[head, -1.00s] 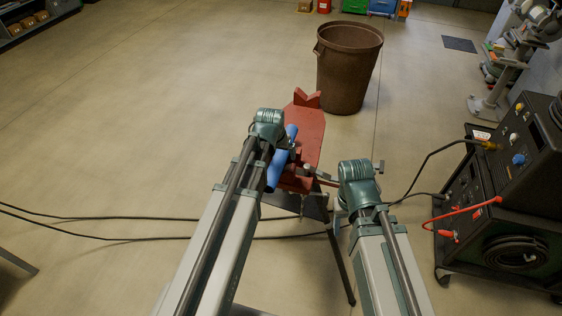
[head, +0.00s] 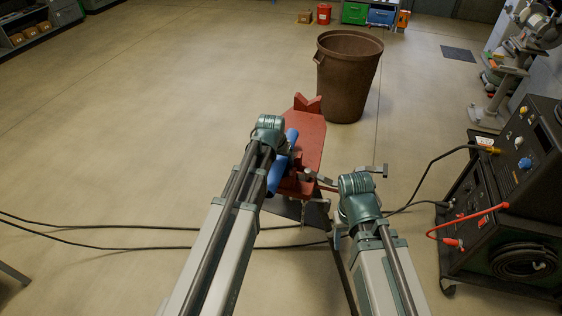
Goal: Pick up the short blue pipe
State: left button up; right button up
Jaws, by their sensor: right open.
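The short blue pipe (head: 275,178) lies slanted along the left side of a red stand (head: 309,137), partly hidden by my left arm. My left gripper (head: 284,150) is at the pipe's upper part. Its fingers are mostly hidden behind the wrist, so I cannot tell whether they touch the pipe. My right gripper (head: 368,178) is open, to the right of the stand and apart from the pipe.
A brown bin (head: 347,85) stands behind the stand. A black welding machine (head: 515,205) with cables stands at the right. Black cables (head: 110,228) cross the floor at the left. The floor at the left is otherwise largely clear.

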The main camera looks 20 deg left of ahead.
pick_arm(q)
grip_shut()
jog(key=shift+r, duration=0.15)
pick_arm(e)
jog(key=shift+r, duration=0.2)
